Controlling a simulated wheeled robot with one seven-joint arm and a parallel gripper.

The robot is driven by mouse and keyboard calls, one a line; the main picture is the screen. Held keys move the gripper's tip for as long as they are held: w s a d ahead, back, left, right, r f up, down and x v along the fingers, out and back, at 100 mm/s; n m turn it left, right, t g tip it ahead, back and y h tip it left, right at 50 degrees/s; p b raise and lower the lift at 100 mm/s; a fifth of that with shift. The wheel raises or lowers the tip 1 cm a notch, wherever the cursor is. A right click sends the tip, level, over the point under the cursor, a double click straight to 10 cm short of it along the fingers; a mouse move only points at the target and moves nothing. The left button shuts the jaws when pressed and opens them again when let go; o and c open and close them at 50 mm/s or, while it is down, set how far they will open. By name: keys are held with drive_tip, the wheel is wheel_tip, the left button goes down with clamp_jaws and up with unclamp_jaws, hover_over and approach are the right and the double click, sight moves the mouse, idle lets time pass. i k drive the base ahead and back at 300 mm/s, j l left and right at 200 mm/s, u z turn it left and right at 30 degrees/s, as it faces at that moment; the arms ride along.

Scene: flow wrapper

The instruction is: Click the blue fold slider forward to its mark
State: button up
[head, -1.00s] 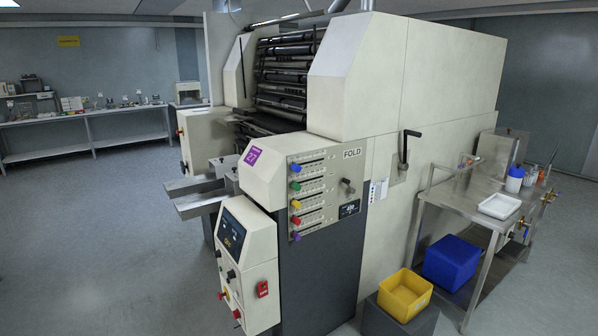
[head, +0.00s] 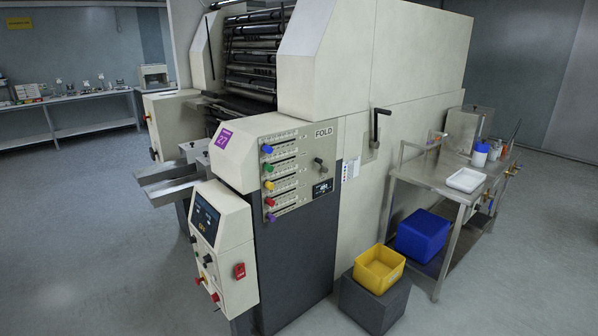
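The blue fold slider (head: 267,149) is a small round knob at the left end of the top row on the FOLD panel (head: 318,152). Several other coloured knobs sit below it at the left ends of their own rows, down to a purple one (head: 271,217). The rows carry scale strips; their marks are too small to read. My gripper is not in view.
A black crank handle (head: 375,126) sticks out right of the panel. A yellow bin (head: 379,268) on a grey block, a blue bin (head: 422,236) and a steel table (head: 428,178) stand at the right. Floor (head: 100,260) is clear at the left.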

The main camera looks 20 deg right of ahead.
sight(267, 148)
drive_tip(key=i+l+u, duration=0.1)
drive_tip(key=i, duration=0.3)
drive_tip(key=i+l+u, duration=0.1)
drive_tip(key=i, duration=0.35)
drive_tip(key=i+l+u, duration=0.15)
drive_tip(key=i, duration=0.25)
drive_tip(key=i+l+u, duration=0.1)
drive_tip(key=i, duration=0.3)
